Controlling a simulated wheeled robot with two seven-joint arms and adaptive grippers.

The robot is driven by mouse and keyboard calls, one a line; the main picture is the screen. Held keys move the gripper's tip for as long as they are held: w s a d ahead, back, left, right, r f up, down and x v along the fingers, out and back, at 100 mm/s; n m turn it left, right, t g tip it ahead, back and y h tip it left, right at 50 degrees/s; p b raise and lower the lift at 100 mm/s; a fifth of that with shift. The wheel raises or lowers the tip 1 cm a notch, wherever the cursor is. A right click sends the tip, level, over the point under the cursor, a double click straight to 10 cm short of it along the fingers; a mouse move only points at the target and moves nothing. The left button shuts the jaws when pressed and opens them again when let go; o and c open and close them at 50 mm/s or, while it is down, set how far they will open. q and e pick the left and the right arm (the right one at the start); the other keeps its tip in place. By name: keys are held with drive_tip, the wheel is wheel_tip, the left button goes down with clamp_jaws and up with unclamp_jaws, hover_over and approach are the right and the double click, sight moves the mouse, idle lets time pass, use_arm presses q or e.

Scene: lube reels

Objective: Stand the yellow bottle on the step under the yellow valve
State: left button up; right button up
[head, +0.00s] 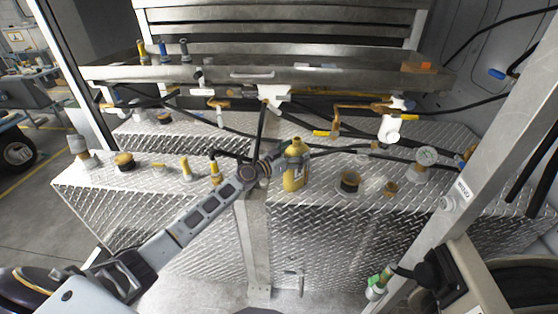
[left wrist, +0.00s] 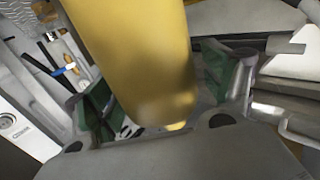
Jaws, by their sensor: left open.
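The yellow bottle (head: 295,167) is upright at the front of the diamond-plate step (head: 330,190), near the middle post. A valve with a yellow handle (head: 322,133) hangs from the pipes, behind and a little right of the bottle. My left gripper (head: 276,156) reaches the bottle from its left side and is open. In the left wrist view the yellow bottle (left wrist: 140,60) fills the space between the two green-padded fingers. The bottle's base is hard to judge, so I cannot tell whether it rests on the step. My right gripper is not in view.
Yellow-and-black caps (head: 124,161) and small nozzles (head: 186,168) stand on the step to the left. A black-and-yellow cap (head: 349,182) and a gauge (head: 427,156) are to the right. Black hoses cross behind the bottle. A slanted metal post (head: 455,195) stands at right.

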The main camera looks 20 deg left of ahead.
sight(286, 157)
use_arm(q)
drive_tip(key=shift+r, duration=0.15)
drive_tip(key=shift+s+a, duration=0.4)
drive_tip(key=shift+s, duration=0.2)
drive_tip(key=shift+b+v, duration=0.35)
drive_tip(key=shift+v, duration=0.75)
drive_tip(key=shift+b+v, duration=0.35)
drive_tip(key=shift+v, duration=1)
drive_tip(key=shift+b+v, duration=0.75)
drive_tip(key=shift+v, duration=1.45)
drive_tip(key=shift+s+a, duration=0.3)
drive_tip(key=shift+s, duration=0.3)
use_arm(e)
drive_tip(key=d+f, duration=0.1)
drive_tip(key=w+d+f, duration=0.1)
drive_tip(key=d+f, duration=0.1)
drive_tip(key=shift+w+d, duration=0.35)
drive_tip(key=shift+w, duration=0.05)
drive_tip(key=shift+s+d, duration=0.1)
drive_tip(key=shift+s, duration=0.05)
